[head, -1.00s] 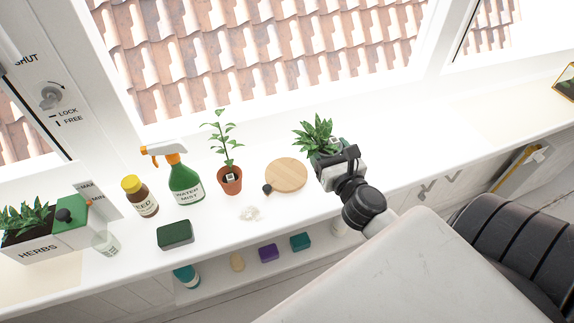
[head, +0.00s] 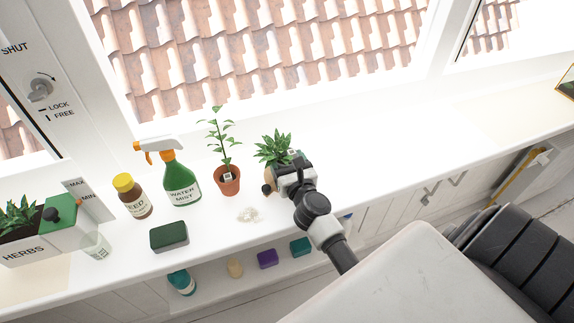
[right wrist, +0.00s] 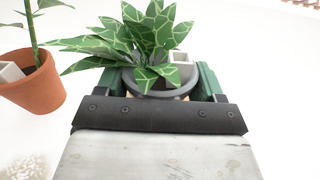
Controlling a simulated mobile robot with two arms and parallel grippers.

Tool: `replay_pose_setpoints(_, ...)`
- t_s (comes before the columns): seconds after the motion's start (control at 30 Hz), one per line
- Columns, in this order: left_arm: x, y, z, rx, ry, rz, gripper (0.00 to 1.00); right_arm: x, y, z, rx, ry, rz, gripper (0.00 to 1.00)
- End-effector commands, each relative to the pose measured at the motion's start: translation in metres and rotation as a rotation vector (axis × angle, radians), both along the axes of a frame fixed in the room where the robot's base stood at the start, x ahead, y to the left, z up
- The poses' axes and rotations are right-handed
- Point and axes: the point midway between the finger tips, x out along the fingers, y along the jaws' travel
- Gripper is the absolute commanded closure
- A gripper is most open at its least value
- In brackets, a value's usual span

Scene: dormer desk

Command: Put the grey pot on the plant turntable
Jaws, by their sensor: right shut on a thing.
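The grey pot (right wrist: 129,82) shows in the right wrist view as a grey rim under pointed, pale-veined leaves. My right gripper (right wrist: 150,84) is shut on it, with a green finger on each side. In the head view my right gripper (head: 287,168) hides the pot, and its leafy plant (head: 274,149) shows above. The plant turntable is almost wholly hidden behind gripper and plant; its dark knob (head: 267,189) shows at the left. I cannot tell whether the pot touches the turntable. My left gripper is not in view.
A terracotta pot (head: 228,182) stands close left of the gripper, with white pebbles (head: 248,215) in front. A spray bottle (head: 182,182), a brown bottle (head: 132,196) and a dark green block (head: 168,236) are farther left. The sill to the right is clear.

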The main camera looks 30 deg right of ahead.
Motion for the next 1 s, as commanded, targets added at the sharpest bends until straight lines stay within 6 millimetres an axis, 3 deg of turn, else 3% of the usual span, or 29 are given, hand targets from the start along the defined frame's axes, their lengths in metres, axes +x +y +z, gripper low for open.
replay_pose_setpoints(0.33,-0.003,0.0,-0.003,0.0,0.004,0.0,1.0,0.0,0.0,-0.003,-0.001,-0.002,0.0,0.61)
replay_pose_setpoints(0.37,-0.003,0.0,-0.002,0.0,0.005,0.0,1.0,0.0,0.0,-0.002,-0.001,-0.001,0.0,0.27)
replay_pose_setpoints(0.5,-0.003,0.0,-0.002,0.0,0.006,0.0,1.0,0.0,0.0,-0.001,-0.001,-0.001,0.0,0.06)
replay_pose_setpoints(0.87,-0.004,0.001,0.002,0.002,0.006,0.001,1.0,-0.001,0.0,0.003,-0.001,-0.001,0.0,0.06)
replay_pose_setpoints(1.0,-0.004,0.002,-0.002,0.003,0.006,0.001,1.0,-0.022,0.005,-0.001,-0.002,0.001,0.001,0.06)
